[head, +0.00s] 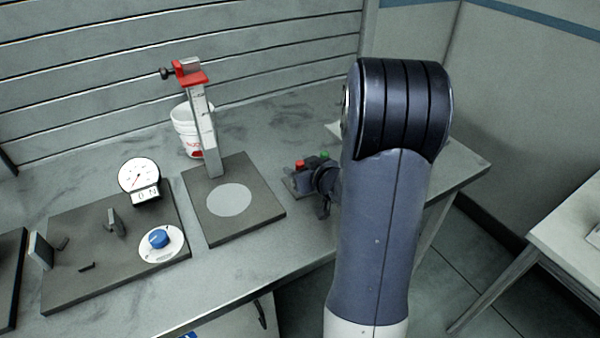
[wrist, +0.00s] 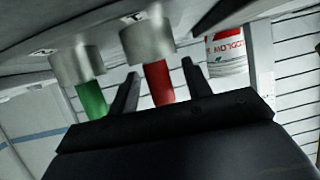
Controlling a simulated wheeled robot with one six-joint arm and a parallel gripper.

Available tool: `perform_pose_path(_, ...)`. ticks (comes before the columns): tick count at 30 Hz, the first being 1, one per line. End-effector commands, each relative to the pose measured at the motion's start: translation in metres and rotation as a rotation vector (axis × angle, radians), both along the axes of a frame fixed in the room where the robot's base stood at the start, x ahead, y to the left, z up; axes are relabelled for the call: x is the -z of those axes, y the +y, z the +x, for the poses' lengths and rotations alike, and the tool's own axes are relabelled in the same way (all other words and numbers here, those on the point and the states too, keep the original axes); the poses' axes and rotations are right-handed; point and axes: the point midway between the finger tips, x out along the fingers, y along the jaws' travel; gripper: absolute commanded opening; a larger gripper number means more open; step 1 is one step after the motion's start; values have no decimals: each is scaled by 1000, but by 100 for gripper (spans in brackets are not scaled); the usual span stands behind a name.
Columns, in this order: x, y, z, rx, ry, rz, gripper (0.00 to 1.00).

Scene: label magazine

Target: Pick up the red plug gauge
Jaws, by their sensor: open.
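The red plug gauge (wrist: 159,84) shows in the wrist view as a red handle with a thick grey metal cylinder. It lies between the two dark fingers of my gripper (wrist: 161,70), which are open with a gap to each side of the handle. In the head view its red end (head: 299,163) shows on a small dark holder, just left of my gripper (head: 324,190), which is partly hidden by my arm. A green plug gauge (wrist: 91,98) stands beside it, outside the fingers; its green end (head: 323,155) also shows in the head view.
A height stand with a red top (head: 190,75) rises from a dark plate (head: 255,210) left of the gripper. A white bucket (head: 184,132) stands behind it. A fixture plate with a dial gauge (head: 139,176) and blue knob (head: 158,238) lies further left. The bench front edge is near.

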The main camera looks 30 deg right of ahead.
Motion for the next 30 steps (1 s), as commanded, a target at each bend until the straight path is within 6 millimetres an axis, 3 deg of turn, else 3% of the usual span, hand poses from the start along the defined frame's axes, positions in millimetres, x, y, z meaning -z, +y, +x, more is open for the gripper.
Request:
perform_pose_path(17, 0, 0, 0, 0, 0, 0, 1)
perform_pose_path(26, -3, 0, 0, -1, -1, -2, 0)
perform_pose_path(30, -21, 0, 0, -1, -3, -4, 0)
